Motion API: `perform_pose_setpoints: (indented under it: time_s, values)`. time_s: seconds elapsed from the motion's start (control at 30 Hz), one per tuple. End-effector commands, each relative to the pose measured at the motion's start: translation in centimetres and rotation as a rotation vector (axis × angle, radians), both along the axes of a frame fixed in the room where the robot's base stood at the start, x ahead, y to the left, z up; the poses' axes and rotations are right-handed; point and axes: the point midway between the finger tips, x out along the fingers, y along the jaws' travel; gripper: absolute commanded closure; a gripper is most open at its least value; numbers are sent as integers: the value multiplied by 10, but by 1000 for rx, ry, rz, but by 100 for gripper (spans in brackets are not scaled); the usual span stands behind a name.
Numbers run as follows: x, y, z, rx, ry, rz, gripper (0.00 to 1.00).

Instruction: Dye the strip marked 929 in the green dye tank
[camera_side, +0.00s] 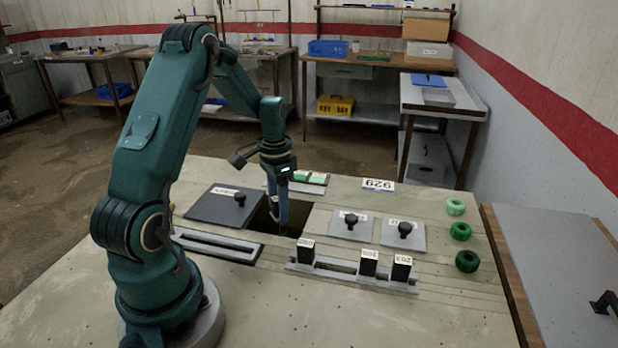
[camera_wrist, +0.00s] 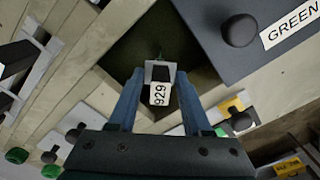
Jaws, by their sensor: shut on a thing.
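My gripper (camera_side: 277,218) points down at a dark square opening (camera_side: 262,224) in the bench. In the wrist view, my gripper (camera_wrist: 160,84) is shut on the strip's head, which bears a white tag reading 929 (camera_wrist: 159,95). The strip's lower part points down into the dark opening, where its end looks dark green. I cannot tell how deep it reaches or see the liquid's surface. A dark lid with a black knob (camera_side: 218,207) lies left of the opening; the wrist view shows its label reading GREEN (camera_wrist: 290,27).
Two grey knobbed lids (camera_side: 352,226) (camera_side: 403,237) lie right of the opening. A rack (camera_side: 335,275) with three black-headed strips stands in front of them. A slotted frame (camera_side: 190,239) is at front left. A 929 card (camera_side: 378,185) and green rings (camera_side: 461,231) are farther right.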

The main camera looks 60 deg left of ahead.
Motion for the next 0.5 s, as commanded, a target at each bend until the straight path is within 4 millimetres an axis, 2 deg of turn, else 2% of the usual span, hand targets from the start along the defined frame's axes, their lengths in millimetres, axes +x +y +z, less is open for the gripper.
perform_pose_setpoints:
  time_s: [0.5]
  values:
    - [0,0,61,3,-4,0,91]
